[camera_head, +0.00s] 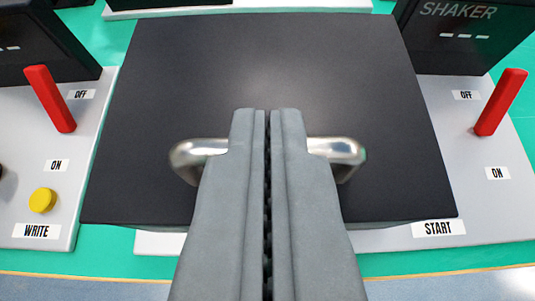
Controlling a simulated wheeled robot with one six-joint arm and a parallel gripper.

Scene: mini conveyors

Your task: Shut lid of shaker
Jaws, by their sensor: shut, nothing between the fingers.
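The shaker's dark flat lid (270,60) fills the middle of the view. It looks lowered and nearly level, but I cannot tell whether it is fully shut. A silver handle (345,152) is on the lid near its front edge. My gripper (268,112) is shut and empty. Its fingers lie over the middle of the handle and hide that part. I cannot tell whether they touch the handle or the lid. The dark unit labelled SHAKER (460,35) stands at the upper right.
A red lever (500,102) is on the grey panel at right, with OFF, ON and START labels. Another red lever (50,98) and a yellow button (42,200) are on the left panel. The green table (110,265) shows in front.

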